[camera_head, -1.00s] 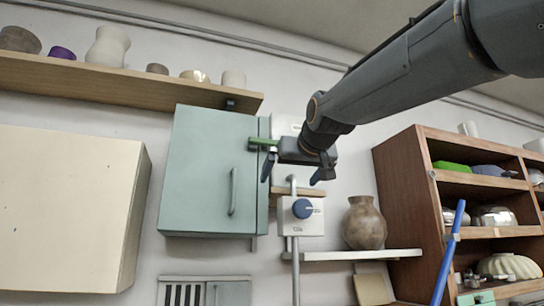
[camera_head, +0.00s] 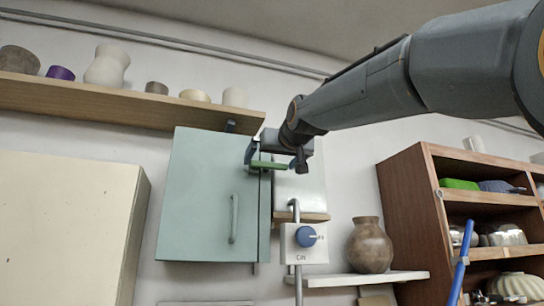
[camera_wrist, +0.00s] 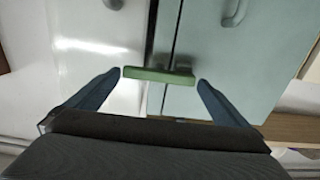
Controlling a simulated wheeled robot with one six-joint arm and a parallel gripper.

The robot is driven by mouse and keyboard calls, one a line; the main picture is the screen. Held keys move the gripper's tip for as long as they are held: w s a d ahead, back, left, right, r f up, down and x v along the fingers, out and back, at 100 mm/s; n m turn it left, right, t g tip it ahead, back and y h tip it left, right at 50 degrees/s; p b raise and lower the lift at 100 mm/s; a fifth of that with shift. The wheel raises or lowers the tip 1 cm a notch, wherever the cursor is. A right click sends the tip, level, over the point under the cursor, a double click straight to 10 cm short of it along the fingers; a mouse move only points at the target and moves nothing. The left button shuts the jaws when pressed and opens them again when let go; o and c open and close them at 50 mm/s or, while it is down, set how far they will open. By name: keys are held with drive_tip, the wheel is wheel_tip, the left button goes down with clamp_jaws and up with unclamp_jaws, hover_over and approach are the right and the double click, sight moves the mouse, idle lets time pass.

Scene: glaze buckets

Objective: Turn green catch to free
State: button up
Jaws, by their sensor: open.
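The green catch (camera_head: 268,165) is a short bar lying about level across the right edge of a pale green wall cabinet (camera_head: 198,205). In the wrist view the green catch (camera_wrist: 158,76) spans the seam between two pale panels, with a grey pivot behind it. My gripper (camera_head: 272,163) is at the catch, with its blue-grey fingers apart. In the wrist view my gripper (camera_wrist: 158,84) has one fingertip near each end of the bar, with small gaps on both sides. Nothing is held between the fingers.
A cabinet handle (camera_head: 234,218) stands out on the door. Below the catch is a white box with a blue knob (camera_head: 305,236) on a pipe. A wooden shelf (camera_head: 120,100) with pots runs above. A brown vase (camera_head: 369,246) stands on a ledge to the right.

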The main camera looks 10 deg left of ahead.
drive_tip(key=shift+w, duration=0.1)
drive_tip(key=c, duration=0.8)
drive_tip(key=n+b, duration=0.2)
drive_tip(key=n, duration=0.2)
drive_tip(key=shift+a+f, duration=0.1)
drive_tip(key=shift+f, duration=0.05)
drive_tip(key=n+b, duration=0.1)
drive_tip(key=n, duration=0.3)
drive_tip(key=n+b, duration=0.1)
drive_tip(key=n, duration=0.4)
drive_tip(key=shift+a, duration=0.1)
drive_tip(key=n+b, duration=0.1)
drive_tip(key=n, duration=0.3)
drive_tip(key=shift+f+n, duration=0.15)
drive_tip(key=shift+n, duration=0.25)
